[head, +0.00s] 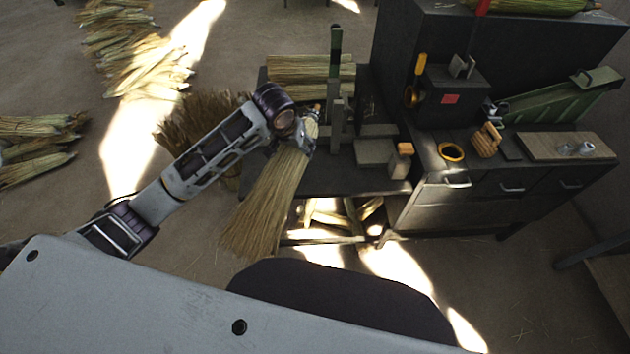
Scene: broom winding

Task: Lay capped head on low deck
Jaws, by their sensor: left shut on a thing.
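A straw broom head (270,200) hangs from my left gripper (303,136), its bristles fanning down and to the left. My left gripper is shut on the broom head near its narrow top end. A small orange-brown tip shows just above the jaws; I cannot tell if it is the cap. The low dark deck (345,180) lies behind and right of the broom head, at the left of the workbench. The bristles hang in front of the deck's left part and past its front edge. My right gripper is not in view.
An upright post fixture (336,90) and a grey block (374,157) stand on the deck, with straw bundles (300,70) at its back. The higher bench (490,195) on the right holds a tape ring (451,152) and a brush (487,140). Straw piles (130,55) lie on the floor.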

